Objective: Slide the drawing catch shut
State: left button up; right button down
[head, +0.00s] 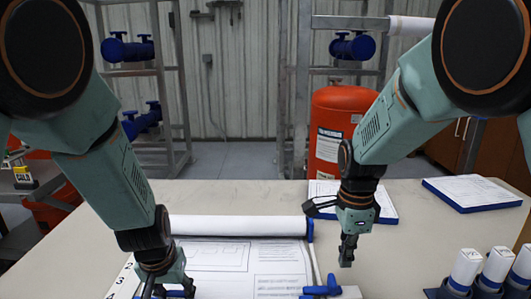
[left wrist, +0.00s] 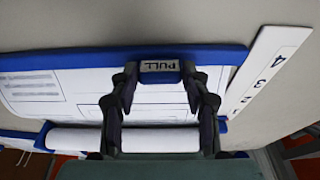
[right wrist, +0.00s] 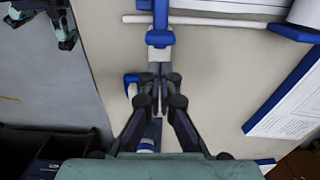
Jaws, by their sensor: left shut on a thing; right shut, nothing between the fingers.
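The drawing (head: 215,262) lies on the table in a blue-edged holder, with a white roll (head: 240,226) along its far side. My left gripper (head: 165,292) is shut on a blue tab marked PULL (left wrist: 160,67) at the holder's edge. The blue catch (head: 322,289) is at the drawing's right side, low in the head view; it also shows in the right wrist view (right wrist: 160,38), with a pale block at its end. My right gripper (head: 347,258) is shut and empty, pointing down above the table near the catch. Whether its tips touch the catch cannot be told.
A numbered strip (left wrist: 270,65) lies beside the holder. Blue-edged boards with sheets lie at the back (head: 385,213) and right (head: 470,192). Capped white tubes (head: 497,264) stand in a dark rack at the front right. The table between is bare.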

pick_arm(q)
jog(key=shift+s+f, duration=0.1)
jog(key=shift+s, duration=0.05)
pick_arm(e)
jog(key=shift+r, duration=1.2)
pick_arm(q)
jog(key=shift+w, duration=0.35)
jog(key=o, duration=1.1)
jog(key=shift+w, duration=0.1)
jog(key=shift+w+r+v, duration=0.1)
jog(key=shift+w+v, duration=0.2)
jog(key=shift+v, duration=1.05)
jog(key=shift+w+r+v, duration=0.1)
jog(key=shift+w+v, duration=0.25)
jog(key=shift+v, duration=0.95)
jog(key=shift+w+r+v, duration=0.1)
jog(key=shift+w+v, duration=0.2)
jog(key=shift+v, duration=1.05)
jog(key=shift+f, duration=0.15)
